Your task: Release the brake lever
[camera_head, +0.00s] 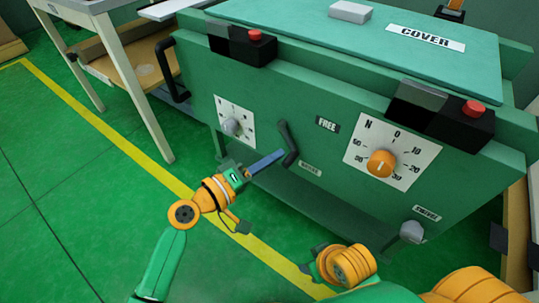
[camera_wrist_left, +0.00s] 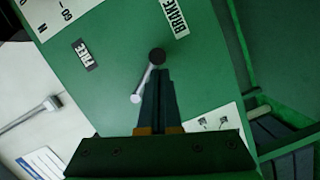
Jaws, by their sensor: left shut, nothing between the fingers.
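The brake lever (camera_head: 287,145) is a dark handle on the green machine's front, left of the FREE label (camera_head: 327,124) and the small lower label (camera_head: 310,168). In the left wrist view a dark round end and a pale rod of the lever (camera_wrist_left: 137,96) show just beyond the fingers, near the FREE label (camera_wrist_left: 85,53) and the BRAKE label (camera_wrist_left: 174,15). My left gripper (camera_head: 278,155) is shut and empty, its blue fingertips close beside the lever. I cannot tell whether they touch it.
An orange dial (camera_head: 382,163) and a smaller grey dial (camera_head: 232,127) sit on the machine's front. Two black boxes with red buttons (camera_head: 255,36) (camera_head: 474,108) stick out above. A grey knob (camera_head: 411,231) is at lower right. A table (camera_head: 125,60) stands at left; green floor is clear.

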